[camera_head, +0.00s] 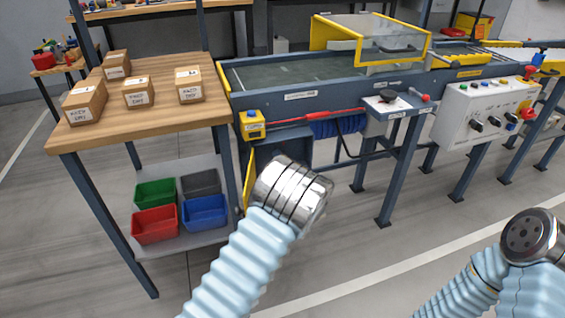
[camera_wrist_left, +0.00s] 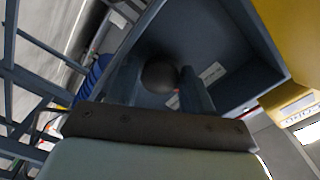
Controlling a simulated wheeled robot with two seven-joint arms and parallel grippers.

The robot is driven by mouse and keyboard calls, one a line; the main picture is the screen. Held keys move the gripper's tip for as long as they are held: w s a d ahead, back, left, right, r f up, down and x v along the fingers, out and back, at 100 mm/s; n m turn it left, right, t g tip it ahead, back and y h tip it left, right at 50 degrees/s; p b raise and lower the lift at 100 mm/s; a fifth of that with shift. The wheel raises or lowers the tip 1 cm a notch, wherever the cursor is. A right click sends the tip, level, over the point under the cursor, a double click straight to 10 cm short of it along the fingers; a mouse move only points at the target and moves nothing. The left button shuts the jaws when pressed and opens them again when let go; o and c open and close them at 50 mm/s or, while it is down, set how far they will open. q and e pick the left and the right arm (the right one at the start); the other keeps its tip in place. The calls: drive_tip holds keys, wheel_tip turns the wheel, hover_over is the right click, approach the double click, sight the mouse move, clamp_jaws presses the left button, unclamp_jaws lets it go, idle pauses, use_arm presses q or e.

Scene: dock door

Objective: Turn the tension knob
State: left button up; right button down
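A dark round knob (camera_wrist_left: 160,76) shows in the left wrist view, inside a blue-grey open housing (camera_wrist_left: 232,45). My left gripper (camera_wrist_left: 163,80) reaches into the housing, its two fingers standing apart on either side of the knob. I cannot tell whether they press on it. In the head view the housing (camera_head: 292,147) is under the near end of the conveyor, and my silver left wrist hides the knob and gripper. My right wrist is at the lower right; its gripper does not show.
A wooden table (camera_head: 160,104) with several boxes stands left, with coloured bins (camera_head: 155,224) below. A yellow device (camera_head: 252,124) and a small post stand (camera_head: 395,104) are close to my left arm. A control panel (camera_head: 485,118) is on the right. The floor ahead is free.

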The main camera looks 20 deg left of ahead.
use_arm(q)
drive_tip(key=shift+o, duration=1.4)
drive_tip(key=shift+f, duration=0.1)
